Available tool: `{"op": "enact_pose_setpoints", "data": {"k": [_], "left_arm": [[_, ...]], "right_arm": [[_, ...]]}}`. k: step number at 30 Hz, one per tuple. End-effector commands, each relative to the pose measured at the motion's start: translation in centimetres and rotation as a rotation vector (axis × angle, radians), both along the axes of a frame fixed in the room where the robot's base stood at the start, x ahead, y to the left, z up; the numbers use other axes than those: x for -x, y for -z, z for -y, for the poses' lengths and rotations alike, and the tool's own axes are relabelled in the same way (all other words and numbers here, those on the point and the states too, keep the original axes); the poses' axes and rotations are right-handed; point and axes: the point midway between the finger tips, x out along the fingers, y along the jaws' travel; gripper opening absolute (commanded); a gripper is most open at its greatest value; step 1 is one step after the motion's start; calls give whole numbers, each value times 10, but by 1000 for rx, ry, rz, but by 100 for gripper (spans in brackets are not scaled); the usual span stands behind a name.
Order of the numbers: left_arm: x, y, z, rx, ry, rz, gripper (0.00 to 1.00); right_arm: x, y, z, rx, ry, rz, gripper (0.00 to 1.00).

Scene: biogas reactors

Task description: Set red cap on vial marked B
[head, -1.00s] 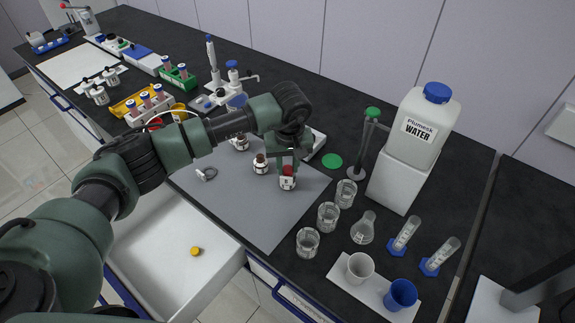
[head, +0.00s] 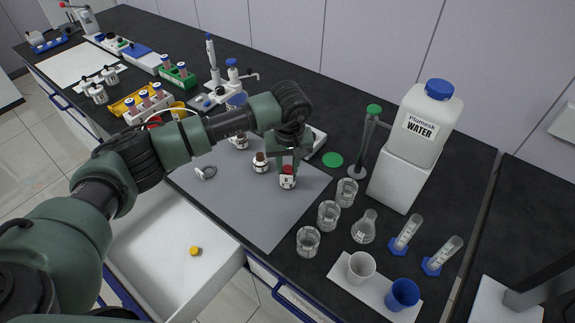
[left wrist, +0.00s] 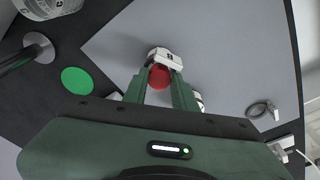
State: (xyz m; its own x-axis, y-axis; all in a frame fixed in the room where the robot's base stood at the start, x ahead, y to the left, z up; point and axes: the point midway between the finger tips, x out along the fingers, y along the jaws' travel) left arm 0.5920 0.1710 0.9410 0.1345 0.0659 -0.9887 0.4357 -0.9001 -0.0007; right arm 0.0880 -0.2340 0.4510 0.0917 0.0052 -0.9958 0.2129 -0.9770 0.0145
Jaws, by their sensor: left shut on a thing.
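My left gripper (head: 287,164) points down over a small white-labelled vial (head: 288,183) on the grey mat (head: 265,213). It is shut on a red cap (head: 287,170), which sits at the vial's mouth. In the left wrist view the red cap (left wrist: 159,77) lies between the fingertips, with the vial's label (left wrist: 166,57) just beyond. The label bears a dark letter that looks like B. The cap hides the vial's neck, so I cannot tell how firmly it is seated. My right gripper is not in view.
Two more small vials, one near (head: 260,165) and one farther back (head: 241,143), stand left of the gripper. Glass beakers (head: 328,215) stand to the right. A green disc (head: 332,160) lies behind. An open drawer (head: 165,262) holds a yellow cap (head: 194,251).

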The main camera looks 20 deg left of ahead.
Motion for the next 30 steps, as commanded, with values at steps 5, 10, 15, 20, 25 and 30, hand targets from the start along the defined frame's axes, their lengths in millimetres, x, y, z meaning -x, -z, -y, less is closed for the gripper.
{"op": "enact_pose_setpoints", "data": {"k": [5, 10, 15, 20, 25, 30], "left_arm": [[0, 0, 0, 0, 0, 0, 0], [0, 0, 0, 0, 0, 0, 35], [0, 0, 0, 0, 0, 0, 52], [0, 0, 0, 0, 0, 0, 58], [0, 0, 0, 0, 0, 0, 71], [0, 0, 0, 0, 0, 0, 71]], "right_arm": [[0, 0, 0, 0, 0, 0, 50], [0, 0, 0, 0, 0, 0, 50], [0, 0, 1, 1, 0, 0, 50], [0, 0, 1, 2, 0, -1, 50], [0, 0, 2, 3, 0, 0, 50], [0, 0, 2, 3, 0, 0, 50]]}}
